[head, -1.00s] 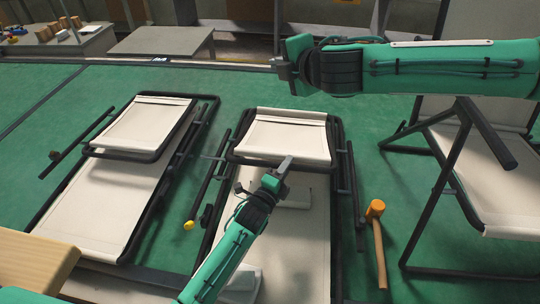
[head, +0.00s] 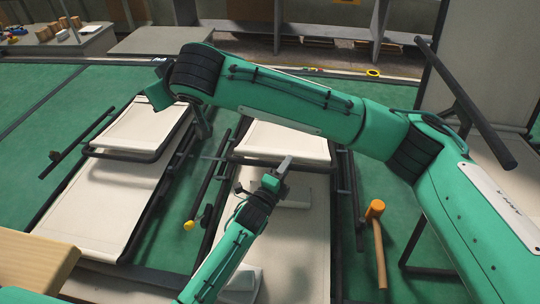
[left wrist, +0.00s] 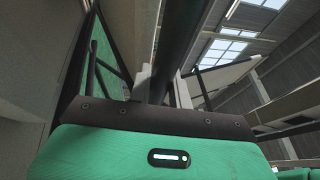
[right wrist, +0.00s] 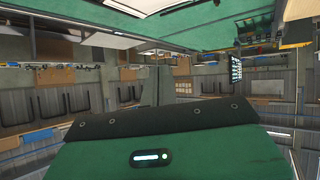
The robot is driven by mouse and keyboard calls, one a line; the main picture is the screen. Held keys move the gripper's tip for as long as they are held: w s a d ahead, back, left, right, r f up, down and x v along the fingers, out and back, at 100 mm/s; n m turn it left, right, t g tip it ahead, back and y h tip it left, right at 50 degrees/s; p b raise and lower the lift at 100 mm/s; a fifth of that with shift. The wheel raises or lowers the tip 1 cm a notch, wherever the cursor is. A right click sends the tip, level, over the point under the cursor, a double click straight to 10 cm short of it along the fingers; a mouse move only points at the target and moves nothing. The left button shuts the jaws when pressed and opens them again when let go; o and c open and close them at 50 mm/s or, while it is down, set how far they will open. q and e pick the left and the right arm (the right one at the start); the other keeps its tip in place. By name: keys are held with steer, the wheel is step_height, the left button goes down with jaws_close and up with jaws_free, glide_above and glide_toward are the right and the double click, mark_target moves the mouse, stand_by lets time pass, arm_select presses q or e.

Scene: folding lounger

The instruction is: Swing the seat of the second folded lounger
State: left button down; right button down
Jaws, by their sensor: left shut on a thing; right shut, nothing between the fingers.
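Two folded loungers with cream fabric and black tube frames lie on the green floor, a left one (head: 100,205) and a middle one (head: 305,245). My left gripper (head: 287,163) is at the near edge of the middle lounger's seat (head: 290,142), shut on its black frame tube. In the left wrist view a dark tube (left wrist: 178,45) runs between the fingers. My right gripper (head: 162,70) is above the far end of the left lounger, shut and empty. My right forearm hides the far part of the middle seat.
An unfolded lounger (head: 485,70) stands at the right, partly behind my right arm. A wooden board (head: 35,262) is at the near left. Tables (head: 165,38) stand at the back.

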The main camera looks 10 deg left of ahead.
steer(key=w+d+f+m+h, duration=0.5)
steer(key=w+d+m, duration=0.15)
steer(key=d, duration=0.35)
steer(key=m+g+h, duration=0.4)
steer(key=m, duration=0.1)
glide_above(270, 162)
steer(key=s, duration=0.2)
steer(key=s+x, duration=0.2)
steer(key=x, duration=1.2)
steer(key=s+x, duration=0.1)
steer(key=x, duration=0.3)
steer(key=shift+w+d+f, duration=0.1)
steer(key=shift+d+f, duration=0.1)
steer(key=shift+f, duration=0.9)
steer(key=shift+f, duration=0.1)
